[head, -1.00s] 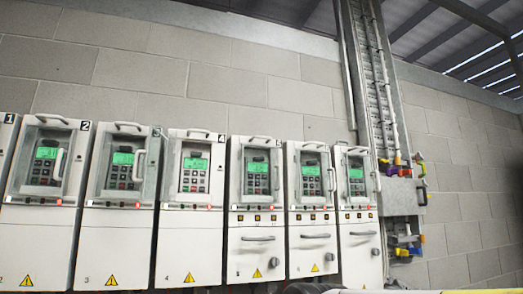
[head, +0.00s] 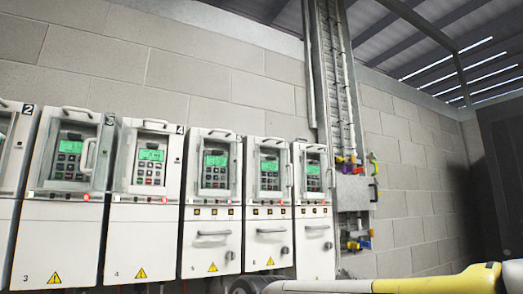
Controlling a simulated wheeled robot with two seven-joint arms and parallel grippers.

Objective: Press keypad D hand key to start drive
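A row of pale drive cabinets stands against the wall in the head view. Each fully visible one has a dark recessed keypad panel with a lit green screen and small keys. These are on the cabinet marked 3 (head: 70,150), the one marked 4 (head: 150,165), then further keypads to the right (head: 215,171), (head: 269,173) and (head: 312,178). Labels that I can read are numbers; I see no letter D. Individual keys are too small to read. Neither of my grippers is in view, and nothing is seen touching a keypad.
A cream and yellow tubular bar (head: 400,284) crosses the bottom right; I cannot tell what it belongs to. A cable column (head: 334,90) with coloured connectors rises right of the row. A dark upright shape (head: 502,170) stands at the right edge. Vertical handles stand beside some keypads.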

